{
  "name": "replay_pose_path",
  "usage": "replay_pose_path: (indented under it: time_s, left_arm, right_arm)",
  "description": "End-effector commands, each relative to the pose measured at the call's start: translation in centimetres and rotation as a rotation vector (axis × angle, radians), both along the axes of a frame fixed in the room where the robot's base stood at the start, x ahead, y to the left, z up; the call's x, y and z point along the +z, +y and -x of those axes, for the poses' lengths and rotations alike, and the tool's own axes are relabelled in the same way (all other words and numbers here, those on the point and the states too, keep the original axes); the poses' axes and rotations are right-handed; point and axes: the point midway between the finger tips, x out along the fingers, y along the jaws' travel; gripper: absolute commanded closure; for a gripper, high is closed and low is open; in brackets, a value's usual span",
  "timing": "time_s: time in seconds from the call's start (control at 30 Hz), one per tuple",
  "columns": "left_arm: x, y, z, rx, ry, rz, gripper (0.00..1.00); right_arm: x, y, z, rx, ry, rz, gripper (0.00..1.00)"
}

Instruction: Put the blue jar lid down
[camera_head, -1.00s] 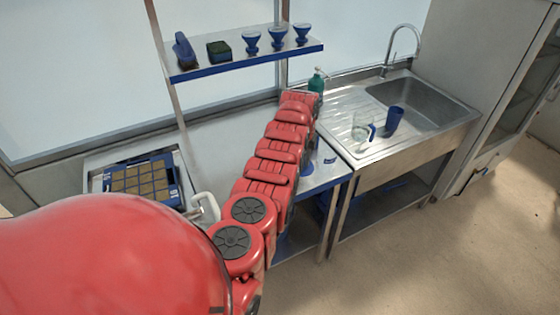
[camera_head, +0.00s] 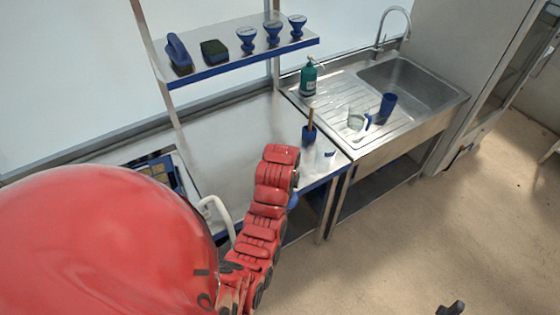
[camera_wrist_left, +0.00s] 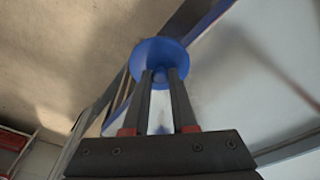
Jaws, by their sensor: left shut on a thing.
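The blue jar lid (camera_wrist_left: 158,50) is a round blue disc with a small knob in the left wrist view. My left gripper (camera_wrist_left: 165,80) is shut on its knob and holds it up, with the bench's blue edge and the floor behind. In the head view my red left arm hides the gripper, and a small blue piece at the arm's end (camera_head: 293,200), by the bench's front edge, looks like the lid. A dark shape at the bottom right edge (camera_head: 452,308) may be the tip of my right gripper; its fingers cannot be made out.
The steel bench (camera_head: 235,135) has clear room in its middle. A wooden-handled tool stands in a blue holder (camera_head: 309,133) near its right end. A green bottle (camera_head: 308,78), a glass vessel (camera_head: 356,119) and a blue cup (camera_head: 388,106) are by the sink (camera_head: 420,85). A shelf (camera_head: 228,69) hangs above.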

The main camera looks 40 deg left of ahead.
Motion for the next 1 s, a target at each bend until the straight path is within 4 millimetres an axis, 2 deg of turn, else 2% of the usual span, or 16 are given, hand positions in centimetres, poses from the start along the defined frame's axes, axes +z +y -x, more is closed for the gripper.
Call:
replay_pose_path:
  time_s: [0.17, 0.4, 0.6, 0.63, 0.67, 0.8, 1.0]
  left_arm:
    - [-1.1, 1.2, -1.4, 0.003, 0.002, 0.0, 1.0]
    - [-1.8, 4.4, -5.4, 0.003, -0.002, -0.003, 1.0]
    - [-2.2, 6.4, -8.1, 0.002, -0.001, -0.001, 1.0]
    - [-1.9, 6.7, -8.4, 0.002, -0.002, -0.001, 1.0]
    - [-1.2, 7.0, -8.7, 0.002, 0.001, 0.0, 1.0]
    - [-1.3, 8.1, -10.1, 0.002, 0.003, 0.001, 1.0]
    - [-1.2, 9.1, -11.5, 0.001, 0.006, 0.003, 1.0]
  right_arm:
    - [-2.5, 0.0, 0.0, 0.0, 0.0, 0.0, 0.5]
    - [-8.0, 0.0, 0.0, 0.0, 0.0, 0.0, 0.5]
    - [-12.8, 0.0, 0.0, 0.0, 0.0, 0.0, 0.5]
    - [-13.0, 0.0, 0.0, 0.0, 0.0, 0.0, 0.5]
    - [-12.0, 0.0, 0.0, 0.0, 0.001, 0.0, 0.5]
    - [-12.1, 0.0, 0.0, 0.0, 0.0, 0.0, 0.5]
    - [-10.9, 0.0, 0.0, 0.0, 0.0, 0.0, 0.5]
